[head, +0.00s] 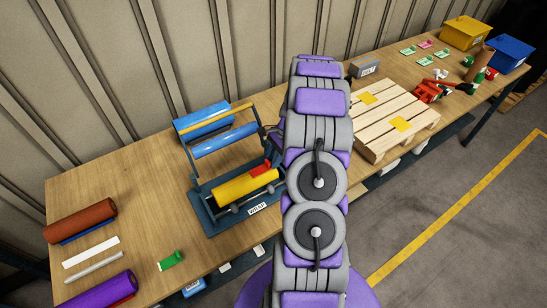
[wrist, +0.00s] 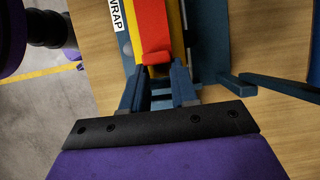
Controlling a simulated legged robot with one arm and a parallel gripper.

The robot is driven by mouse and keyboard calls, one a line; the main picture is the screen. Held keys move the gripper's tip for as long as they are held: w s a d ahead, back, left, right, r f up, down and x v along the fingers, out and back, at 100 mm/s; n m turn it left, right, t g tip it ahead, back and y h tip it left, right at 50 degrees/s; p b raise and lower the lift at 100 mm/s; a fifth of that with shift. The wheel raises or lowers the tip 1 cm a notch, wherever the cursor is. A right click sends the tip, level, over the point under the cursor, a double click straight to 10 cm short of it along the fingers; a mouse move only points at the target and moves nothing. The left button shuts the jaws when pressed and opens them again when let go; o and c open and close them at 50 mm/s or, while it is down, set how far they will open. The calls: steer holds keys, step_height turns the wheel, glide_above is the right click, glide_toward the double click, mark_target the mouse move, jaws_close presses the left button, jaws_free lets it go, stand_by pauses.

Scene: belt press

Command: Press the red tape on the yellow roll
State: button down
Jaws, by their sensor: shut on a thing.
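The yellow roll (head: 240,187) lies across the front of the blue wrap stand (head: 208,203). The red tape (head: 263,168) is at the roll's right end, partly hidden by my arm. In the wrist view the red tape (wrist: 152,25) runs along the yellow roll (wrist: 176,30), and its near end sits at my fingertips. My gripper (wrist: 156,72) is shut on the red tape's end, with one finger to each side. Whether the tape lies flat on the roll there cannot be told. The head view hides my gripper behind my arm.
Blue rollers (head: 225,138) stand behind the yellow roll. At left are a brown roll (head: 80,220), a purple roll (head: 100,292) and a green piece (head: 170,261). A wooden pallet (head: 385,120) is right of my arm, with yellow (head: 465,33) and blue (head: 508,55) bins beyond.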

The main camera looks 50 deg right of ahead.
steer(key=c, duration=0.8)
jaws_free()
steer(key=p+v, duration=0.1)
steer(key=v, duration=1.6)
steer(key=shift+d+r, duration=0.1)
steer(key=shift+d, duration=0.15)
steer(key=shift+r, duration=0.1)
steer(key=p+v, duration=0.4)
steer(key=v, duration=0.2)
steer(key=shift+d+r, duration=0.25)
steer(key=shift+r, duration=0.05)
steer(key=shift+d+r, duration=0.1)
steer(key=shift+s+d+r+p, duration=0.2)
steer(key=shift+d+r+p, duration=0.3)
steer(key=shift+d, duration=0.3)
steer(key=shift+s+d+r+p, duration=0.2)
steer(key=shift+d+r+p, duration=0.15)
steer(key=shift+d+p, duration=0.35)
steer(key=shift+s+d+r+p, duration=0.2)
steer(key=shift+d+r+p, duration=0.2)
steer(key=shift+d, duration=0.55)
